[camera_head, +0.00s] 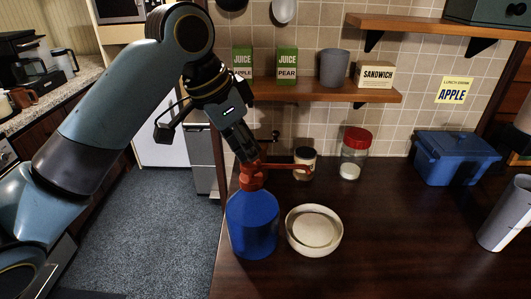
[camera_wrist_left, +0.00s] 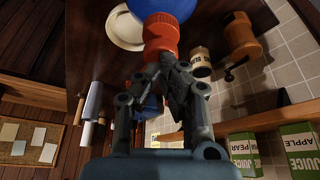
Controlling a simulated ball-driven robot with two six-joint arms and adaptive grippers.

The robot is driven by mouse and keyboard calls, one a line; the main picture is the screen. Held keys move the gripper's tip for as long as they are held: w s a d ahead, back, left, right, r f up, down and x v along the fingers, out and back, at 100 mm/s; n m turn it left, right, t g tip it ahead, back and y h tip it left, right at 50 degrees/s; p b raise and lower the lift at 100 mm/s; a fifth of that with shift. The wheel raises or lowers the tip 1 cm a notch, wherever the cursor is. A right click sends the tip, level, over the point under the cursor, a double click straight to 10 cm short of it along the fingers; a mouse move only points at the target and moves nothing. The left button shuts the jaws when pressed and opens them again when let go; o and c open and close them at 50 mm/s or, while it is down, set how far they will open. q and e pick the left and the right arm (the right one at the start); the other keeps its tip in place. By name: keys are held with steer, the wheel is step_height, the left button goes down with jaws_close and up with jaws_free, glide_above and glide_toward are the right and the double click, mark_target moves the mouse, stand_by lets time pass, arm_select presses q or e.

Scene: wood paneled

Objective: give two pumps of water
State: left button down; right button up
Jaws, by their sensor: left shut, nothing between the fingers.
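A blue bottle (camera_head: 253,224) with a red pump head (camera_head: 251,178) stands upright on the dark table, its red spout pointing right. A cream bowl (camera_head: 314,230) stands just right of the bottle; the spout lies behind it rather than clearly over it. My left gripper (camera_head: 247,157) is shut and empty, pointing down at the top of the pump head. In the left wrist view the closed fingertips (camera_wrist_left: 168,62) meet the edge of the red pump head (camera_wrist_left: 161,35); I cannot tell whether they touch. The blue bottle (camera_wrist_left: 165,8) and bowl (camera_wrist_left: 124,28) show beyond. My right gripper is not in view.
A small jar (camera_head: 304,164) and a red-lidded jar (camera_head: 354,153) stand behind the bowl. A blue box (camera_head: 453,158) and a grey cylinder (camera_head: 506,213) are at the right. A wooden shelf (camera_head: 327,91) with cartons hangs above. The front table area is clear.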

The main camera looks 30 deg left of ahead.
arm_select(q)
steer(key=shift+r+p, duration=0.45)
steer(key=shift+p, duration=0.1)
steer(key=shift+r, duration=0.8)
steer(key=shift+f+b, duration=0.8)
steer(key=shift+f, duration=1)
steer(key=shift+r, duration=0.1)
steer(key=shift+r+p, duration=0.8)
steer(key=shift+r, duration=0.9)
